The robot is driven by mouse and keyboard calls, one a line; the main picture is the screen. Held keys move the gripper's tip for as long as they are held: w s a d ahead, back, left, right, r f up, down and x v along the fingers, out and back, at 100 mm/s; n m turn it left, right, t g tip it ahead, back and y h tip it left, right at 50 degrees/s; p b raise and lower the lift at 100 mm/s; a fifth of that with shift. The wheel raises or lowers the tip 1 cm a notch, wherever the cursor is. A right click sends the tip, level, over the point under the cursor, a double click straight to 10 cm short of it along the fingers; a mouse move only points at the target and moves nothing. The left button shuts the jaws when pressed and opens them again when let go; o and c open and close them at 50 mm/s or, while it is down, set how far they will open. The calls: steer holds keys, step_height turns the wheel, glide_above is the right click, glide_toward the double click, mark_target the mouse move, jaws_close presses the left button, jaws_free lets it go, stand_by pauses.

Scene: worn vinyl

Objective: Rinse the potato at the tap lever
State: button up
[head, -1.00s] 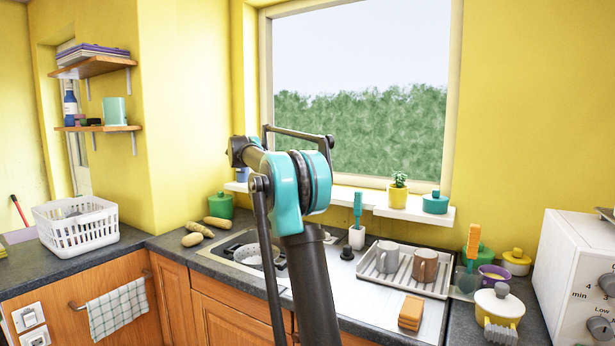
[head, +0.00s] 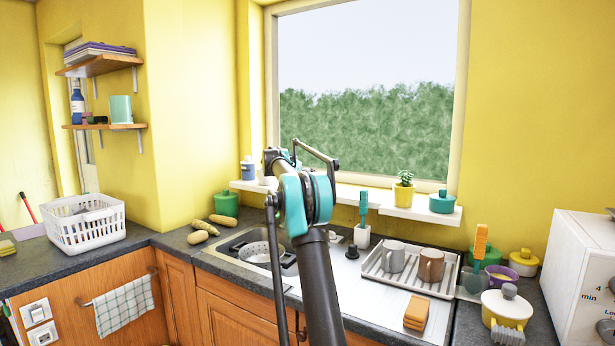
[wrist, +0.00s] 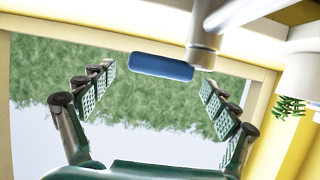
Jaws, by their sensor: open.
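Several potatoes lie on the dark counter left of the sink, among them a front one (head: 197,237) and a back one (head: 222,220). The sink (head: 289,270) holds a pale colander (head: 257,252). In the wrist view my gripper (wrist: 160,85) is open and empty, its fingers spread left and right. A blue bar, which looks like the tap lever (wrist: 161,66), lies across the space between the fingertips, joined to a pale metal tap (wrist: 203,50). I cannot tell whether the fingers touch it. In the head view my arm hides the tap and most of my gripper.
Right of the sink stand a rack (head: 379,275) with two mugs, orange sponges (head: 415,312) and a yellow pot (head: 502,308). The window sill (head: 420,213) holds a potted plant (head: 404,190) and a teal pot (head: 442,202). A white basket (head: 85,229) stands at left.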

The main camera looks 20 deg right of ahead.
steer(key=shift+x, duration=1.1)
steer(key=c, duration=1.7)
steer(key=shift+d+n+t+y, duration=0.3)
steer(key=shift+n+t+y, duration=0.2)
steer(key=shift+n+y, duration=0.1)
steer(key=shift+w+n+t+y, duration=0.4)
steer(key=shift+n+t+y, duration=0.3)
steer(key=shift+n+y, duration=0.25)
steer(key=o, duration=1.7)
steer(key=shift+d, duration=0.1)
